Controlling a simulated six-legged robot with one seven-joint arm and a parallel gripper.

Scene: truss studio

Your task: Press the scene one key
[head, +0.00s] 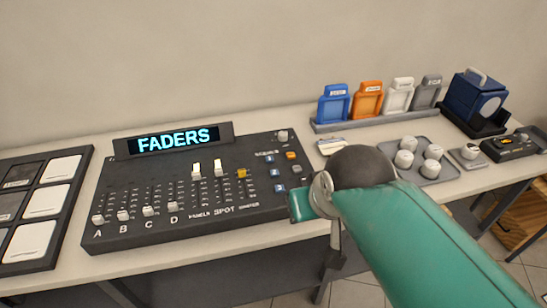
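The dark control console (130,178) lies on the table, with a display (174,141) reading FADERS. A small group of keys sits at its right side: blue keys (275,172) and an orange key (291,155). Small lettering above them seems to read SCENE, but the key labels are too small to tell which is scene one. My teal arm comes in from the lower right, its dark round joint just right of the keys.
A pad panel (88,154) is at left. A grey tray (447,171) with white knobs, a card rack (321,127) and a blue lamp (478,98) are at right.

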